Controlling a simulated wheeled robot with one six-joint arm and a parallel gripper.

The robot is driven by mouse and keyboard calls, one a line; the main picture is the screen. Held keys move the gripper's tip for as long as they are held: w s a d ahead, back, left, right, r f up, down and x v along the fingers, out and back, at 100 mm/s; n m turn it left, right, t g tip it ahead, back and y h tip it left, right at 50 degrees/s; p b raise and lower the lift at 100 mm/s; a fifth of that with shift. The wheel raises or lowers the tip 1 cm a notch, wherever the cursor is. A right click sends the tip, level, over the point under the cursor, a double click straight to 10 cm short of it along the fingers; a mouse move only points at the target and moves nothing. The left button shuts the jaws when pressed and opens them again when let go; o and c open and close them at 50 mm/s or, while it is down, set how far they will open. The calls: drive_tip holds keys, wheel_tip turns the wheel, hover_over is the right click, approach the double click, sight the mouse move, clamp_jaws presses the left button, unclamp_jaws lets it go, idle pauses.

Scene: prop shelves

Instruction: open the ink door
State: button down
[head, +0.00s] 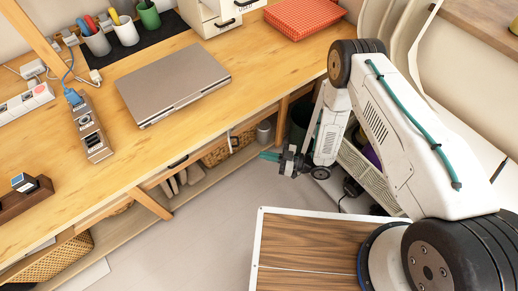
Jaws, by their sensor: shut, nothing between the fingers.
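I cannot make out a door marked as the ink door in the head view. My gripper (270,157) has teal fingertips. It is shut and empty, in front of the desk's front edge and pointing left toward the space below the desktop.
The wooden desk (60,180) carries a closed laptop (173,83), pen cups and a white drawer unit (211,17). A red patterned box (303,17) lies at the back. A cream slatted bin (372,177) stands behind my arm. The grey floor (215,215) is clear.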

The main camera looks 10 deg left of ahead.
drive_tip(key=w+a+f+n+t, duration=0.1)
drive_tip(key=w+a+n+t, duration=0.1)
drive_tip(key=a+n, duration=0.4)
drive_tip(key=w+a+f+n+t+h, duration=0.1)
drive_tip(key=w+a+f+n+t, duration=0.1)
drive_tip(key=a+n, duration=0.3)
drive_tip(key=w+n+t, duration=0.1)
drive_tip(key=n, duration=0.2)
drive_tip(key=shift+w+a+f+n+t+h, duration=0.15)
drive_tip(key=shift+a+n+t+h, duration=0.15)
drive_tip(key=shift+a, duration=0.1)
